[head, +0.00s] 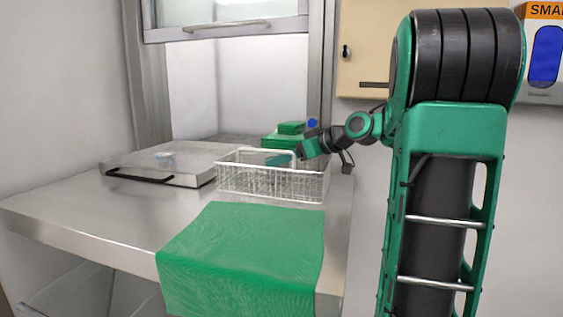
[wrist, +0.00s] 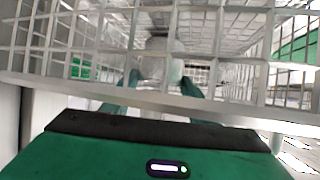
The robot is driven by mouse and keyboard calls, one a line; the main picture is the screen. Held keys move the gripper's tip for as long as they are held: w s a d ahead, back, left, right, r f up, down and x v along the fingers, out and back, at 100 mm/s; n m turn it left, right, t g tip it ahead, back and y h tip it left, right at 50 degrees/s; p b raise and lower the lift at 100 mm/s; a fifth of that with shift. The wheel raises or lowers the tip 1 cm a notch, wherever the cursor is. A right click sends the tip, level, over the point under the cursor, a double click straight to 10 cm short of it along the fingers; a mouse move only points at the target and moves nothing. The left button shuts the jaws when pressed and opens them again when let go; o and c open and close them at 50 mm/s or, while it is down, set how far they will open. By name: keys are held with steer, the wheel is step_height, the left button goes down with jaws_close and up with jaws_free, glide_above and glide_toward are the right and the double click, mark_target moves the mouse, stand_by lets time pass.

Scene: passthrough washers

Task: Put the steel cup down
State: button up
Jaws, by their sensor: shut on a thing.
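My gripper (wrist: 162,80) shows in the wrist view with its two green fingers on either side of a pale grey, rounded thing, which looks like the steel cup (wrist: 162,66). The fingers are shut on it. Wire mesh surrounds the fingers and the cup in this view, and a pale rim crosses in front of the gripper's body. In the head view my wrist comes from the right to the back right of the white wire basket (head: 254,181). The cup cannot be made out there. Whether it touches the basket floor cannot be told.
The basket stands on a steel counter (head: 110,217). A green cloth (head: 245,255) hangs over the front edge. Green boxes (head: 290,128) are behind the basket, below a raised hatch (head: 225,27).

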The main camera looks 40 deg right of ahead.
steer(key=shift+f, duration=0.15)
steer(key=o, duration=0.8)
steer(key=v, duration=1.2)
steer(key=shift+s, duration=0.1)
